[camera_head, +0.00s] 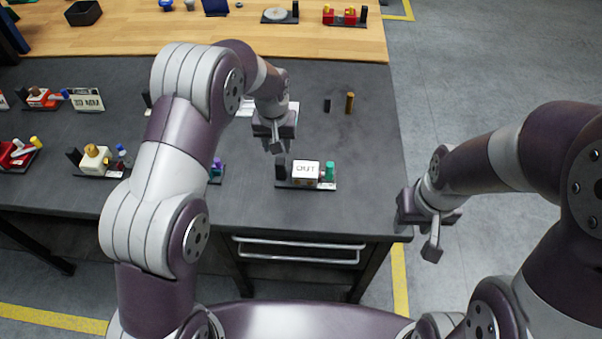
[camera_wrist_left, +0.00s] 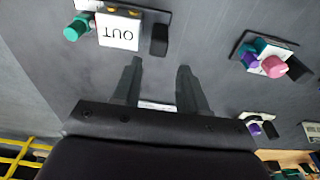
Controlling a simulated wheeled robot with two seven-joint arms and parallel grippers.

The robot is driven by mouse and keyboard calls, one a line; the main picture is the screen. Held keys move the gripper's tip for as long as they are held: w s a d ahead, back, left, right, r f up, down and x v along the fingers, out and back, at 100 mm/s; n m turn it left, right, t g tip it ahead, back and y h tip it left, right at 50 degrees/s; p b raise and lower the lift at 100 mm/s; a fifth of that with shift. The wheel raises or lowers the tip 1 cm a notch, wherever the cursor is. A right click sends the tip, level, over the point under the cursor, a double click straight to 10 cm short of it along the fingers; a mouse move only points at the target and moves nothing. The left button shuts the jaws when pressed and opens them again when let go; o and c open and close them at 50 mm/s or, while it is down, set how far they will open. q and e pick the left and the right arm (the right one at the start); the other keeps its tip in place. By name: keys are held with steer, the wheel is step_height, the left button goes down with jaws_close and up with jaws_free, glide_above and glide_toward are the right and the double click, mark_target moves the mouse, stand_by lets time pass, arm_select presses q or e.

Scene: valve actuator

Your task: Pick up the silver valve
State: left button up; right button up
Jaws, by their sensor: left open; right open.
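I cannot say for certain which piece is the silver valve. A round silver-grey piece (camera_head: 277,15) on a black base stands at the back on the wooden surface. A white lettered block (camera_head: 306,170) with a green knob sits on a black base near the table's front; it also shows upside down in the left wrist view (camera_wrist_left: 119,31). My left gripper (camera_head: 277,144) hangs just behind and left of that block; its open, empty fingers show in the left wrist view (camera_wrist_left: 157,75). My right gripper (camera_head: 431,238) hangs off the table's right edge, apart from everything.
The dark table (camera_head: 365,190) carries several valve units at the left, partly behind my left arm. A small brass cylinder (camera_head: 350,103) and a black one (camera_head: 327,105) stand at the right. A red unit (camera_head: 345,16) and a black bin (camera_head: 83,13) are behind. The right front is clear.

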mark_target(280, 160)
arm_select(q)
steer(key=f, duration=0.3)
steer(key=w+f, duration=0.1)
steer(key=f, duration=0.6)
steer(key=shift+w+d+f, duration=0.1)
steer(key=shift+w+f, duration=0.1)
steer(key=shift+f, duration=0.1)
jaws_close()
